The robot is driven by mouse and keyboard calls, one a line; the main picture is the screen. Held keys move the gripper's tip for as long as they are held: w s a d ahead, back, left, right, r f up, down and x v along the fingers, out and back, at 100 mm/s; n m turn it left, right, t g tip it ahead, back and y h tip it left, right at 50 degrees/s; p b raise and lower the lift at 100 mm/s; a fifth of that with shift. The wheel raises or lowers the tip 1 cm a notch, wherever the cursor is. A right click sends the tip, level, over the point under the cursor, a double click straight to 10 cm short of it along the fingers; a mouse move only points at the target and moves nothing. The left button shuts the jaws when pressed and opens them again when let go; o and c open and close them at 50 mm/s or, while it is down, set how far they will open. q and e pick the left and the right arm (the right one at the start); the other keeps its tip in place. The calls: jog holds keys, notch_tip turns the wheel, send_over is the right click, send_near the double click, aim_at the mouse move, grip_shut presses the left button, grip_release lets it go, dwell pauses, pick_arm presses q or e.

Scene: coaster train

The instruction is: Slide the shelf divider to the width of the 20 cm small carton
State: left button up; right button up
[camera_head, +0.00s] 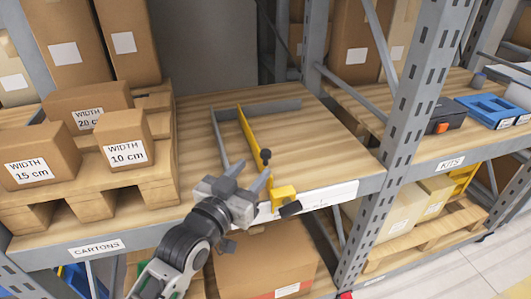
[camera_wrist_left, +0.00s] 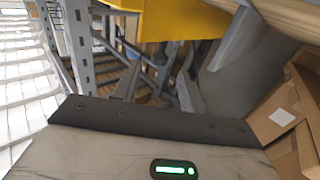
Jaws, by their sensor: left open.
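The yellow shelf divider (camera_head: 252,132) stands on the wooden shelf, running front to back, with a black knob and a yellow block (camera_head: 284,194) at its front end. A grey fixed side (camera_head: 218,138) runs along its left, with a clear gap between. The 20 cm small carton (camera_head: 70,101) is on the pallet at left, partly hidden behind the 15 cm carton (camera_head: 38,155) and 10 cm carton (camera_head: 124,139). My left gripper (camera_head: 246,180) is open and empty at the shelf's front edge, just left of the yellow block. A yellow part (camera_wrist_left: 180,18) shows atop the left wrist view. My right gripper is out of view.
The pallet (camera_head: 155,176) fills the shelf's left part. Bare shelf (camera_head: 320,150) lies right of the divider, up to a grey upright (camera_head: 405,110). A large carton (camera_head: 265,260) sits below. Blue trays (camera_head: 490,108) are on the right shelf.

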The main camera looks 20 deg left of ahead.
aim_at(266, 155)
pick_arm(q)
jog(key=w, duration=0.3)
jog(key=w+d, duration=0.1)
jog(key=w, duration=0.3)
jog(key=shift+d, duration=0.15)
jog(key=shift+s, duration=0.1)
grip_shut()
jog(key=shift+f, duration=0.1)
